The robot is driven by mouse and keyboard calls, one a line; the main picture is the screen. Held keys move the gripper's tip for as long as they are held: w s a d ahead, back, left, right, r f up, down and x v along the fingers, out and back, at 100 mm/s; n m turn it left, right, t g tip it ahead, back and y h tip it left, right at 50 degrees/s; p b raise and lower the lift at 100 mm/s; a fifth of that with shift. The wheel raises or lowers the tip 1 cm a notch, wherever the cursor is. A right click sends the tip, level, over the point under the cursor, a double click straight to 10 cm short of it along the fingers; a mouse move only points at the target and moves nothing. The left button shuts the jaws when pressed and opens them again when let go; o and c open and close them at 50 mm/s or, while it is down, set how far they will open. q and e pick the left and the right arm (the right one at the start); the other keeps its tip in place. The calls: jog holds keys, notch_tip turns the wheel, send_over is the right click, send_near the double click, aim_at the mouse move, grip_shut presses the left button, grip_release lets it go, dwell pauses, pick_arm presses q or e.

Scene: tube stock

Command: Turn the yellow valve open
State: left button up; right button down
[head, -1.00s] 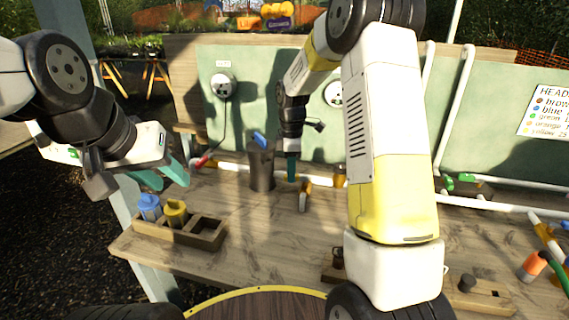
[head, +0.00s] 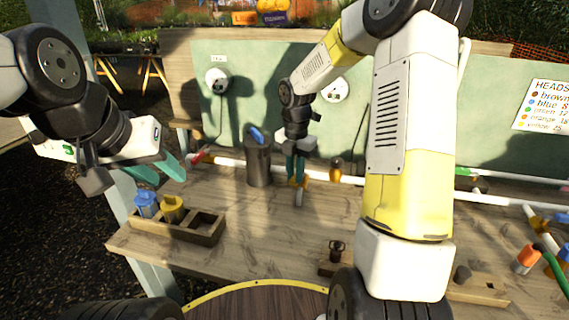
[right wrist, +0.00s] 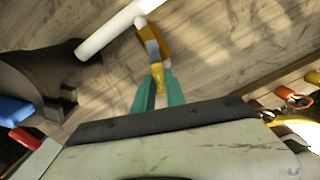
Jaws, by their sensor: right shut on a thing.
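The yellow valve (head: 304,183) sits on the white pipework above the bench, with a short white pipe stub coming toward me. In the right wrist view, its yellow handle (right wrist: 157,78) lies between the two teal fingertips, and the valve body shows just beyond them. My right gripper (head: 296,172) points down and is shut on this handle. Its fingers partly hide the valve in the head view. My left gripper (head: 158,170) is open and empty, held above the bench's left end, away from the valve.
A dark bin (head: 259,165) holding a blue item stands just left of the valve. A red handle (head: 200,157) is farther left on the pipe. A wooden rack (head: 205,238) with blue and yellow pieces sits front left.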

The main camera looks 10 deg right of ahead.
jog(key=shift+s+d+r+n, duration=0.15)
jog(key=shift+d+n, duration=0.2)
jog(key=shift+n, duration=0.55)
jog(key=shift+s+d+f+n, duration=0.15)
jog(key=shift+d+n, duration=0.15)
jog(key=shift+n, duration=0.6)
jog(key=shift+r, duration=0.1)
jog(key=c, duration=1.4)
grip_release()
jog(key=shift+o, duration=0.2)
notch_tip(320, 180, up, 8)
jog(key=shift+s, duration=0.1)
